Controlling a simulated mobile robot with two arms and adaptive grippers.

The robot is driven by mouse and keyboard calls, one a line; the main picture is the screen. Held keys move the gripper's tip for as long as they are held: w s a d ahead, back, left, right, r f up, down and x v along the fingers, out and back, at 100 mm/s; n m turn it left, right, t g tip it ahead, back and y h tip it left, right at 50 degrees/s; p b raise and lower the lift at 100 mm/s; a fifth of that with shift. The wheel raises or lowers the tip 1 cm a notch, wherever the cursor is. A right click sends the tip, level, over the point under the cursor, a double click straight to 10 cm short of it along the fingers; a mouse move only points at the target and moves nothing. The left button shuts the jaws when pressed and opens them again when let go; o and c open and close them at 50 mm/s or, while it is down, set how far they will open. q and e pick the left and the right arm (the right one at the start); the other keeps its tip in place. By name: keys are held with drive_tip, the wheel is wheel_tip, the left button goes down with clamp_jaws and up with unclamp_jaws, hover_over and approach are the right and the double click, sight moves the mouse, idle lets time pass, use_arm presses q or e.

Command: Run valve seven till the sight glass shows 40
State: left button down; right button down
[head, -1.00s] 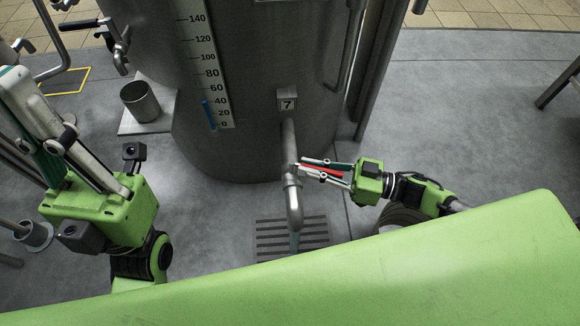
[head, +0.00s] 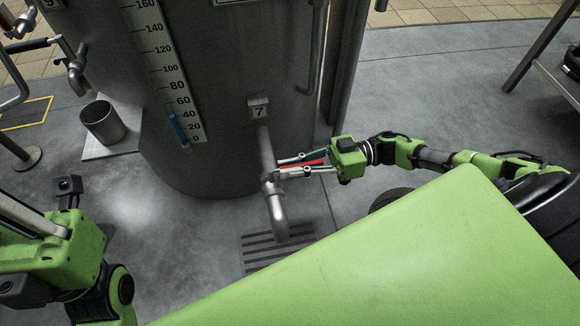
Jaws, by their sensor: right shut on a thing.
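The sight glass (head: 180,131) is a tube beside a numbered scale (head: 172,84) on the steel mixer (head: 215,70). Its blue column tops out at about the 40 mark. The plate marked 7 (head: 259,107) sits above a pipe whose spout (head: 277,217) points down. No stream clearly shows under it. My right gripper (head: 283,170) reaches in from the right, shut on the red valve handle (head: 317,163), which its fingers partly hide. My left gripper (head: 25,215) is at the left edge; its fingertips are out of view.
A floor grate (head: 275,247) lies under the spout. A steel cup (head: 103,122) stands on a plate left of the mixer. Another tap (head: 75,70) is at upper left. A metal-legged table (head: 545,60) stands at far right. Open floor lies right of the mixer.

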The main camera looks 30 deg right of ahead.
sight(325, 161)
drive_tip(key=shift+w, duration=0.1)
drive_tip(key=c, duration=2.1)
unclamp_jaws()
drive_tip(key=shift+d, duration=0.1)
drive_tip(key=v, duration=1.2)
